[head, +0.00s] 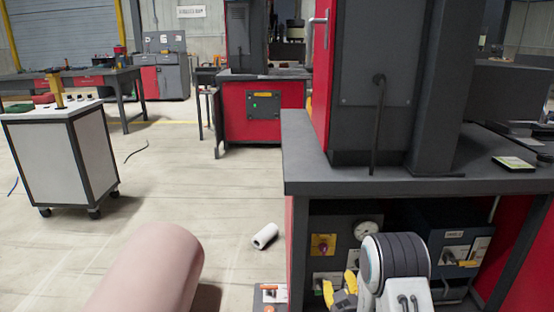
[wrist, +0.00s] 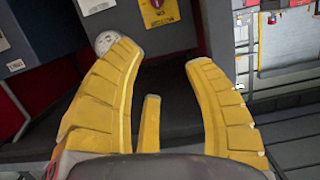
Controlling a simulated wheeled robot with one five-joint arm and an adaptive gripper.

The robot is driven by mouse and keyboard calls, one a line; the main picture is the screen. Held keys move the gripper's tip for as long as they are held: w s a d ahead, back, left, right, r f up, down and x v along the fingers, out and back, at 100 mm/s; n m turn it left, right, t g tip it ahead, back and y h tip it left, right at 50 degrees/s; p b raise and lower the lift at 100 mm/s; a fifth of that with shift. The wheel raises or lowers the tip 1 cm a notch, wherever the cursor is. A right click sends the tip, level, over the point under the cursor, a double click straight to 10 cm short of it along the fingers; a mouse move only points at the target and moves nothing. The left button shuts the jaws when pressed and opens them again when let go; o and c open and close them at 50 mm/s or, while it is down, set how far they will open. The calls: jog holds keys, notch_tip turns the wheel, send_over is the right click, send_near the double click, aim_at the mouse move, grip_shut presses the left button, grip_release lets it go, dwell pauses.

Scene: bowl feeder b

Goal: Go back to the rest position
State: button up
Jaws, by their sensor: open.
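My gripper (head: 340,290) shows low in the head view as yellow fingers beside my arm, in front of the open lower bay of the red and grey machine bench (head: 380,186). In the wrist view my gripper (wrist: 165,62) has its yellow fingers spread wide, with a third short finger between them. Nothing is held between them. Behind the fingers is a dark shelf space with grey boxes. A round gauge (wrist: 105,42) is partly hidden by the left finger.
The bench's overhanging top stands above my gripper. A blue-grey box (head: 440,235) and a pressure gauge (head: 366,231) sit in the bay. A white roll (head: 265,236) lies on the floor. A white wheeled cart (head: 60,155) stands left. The middle floor is mostly clear.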

jog(key=s+r+g+p, duration=0.4)
jog(key=r+p, duration=0.5)
jog(key=r, duration=0.6)
jog(key=s+r+g+p, duration=0.2)
jog(key=s+r+p, duration=0.3)
jog(key=r+p, duration=0.65)
jog(key=s+r+g+p, duration=0.6)
jog(key=s+r+p, duration=0.7)
jog(key=s+r, duration=1.1)
jog(key=shift+s, duration=0.95)
jog(key=shift+c, duration=0.8)
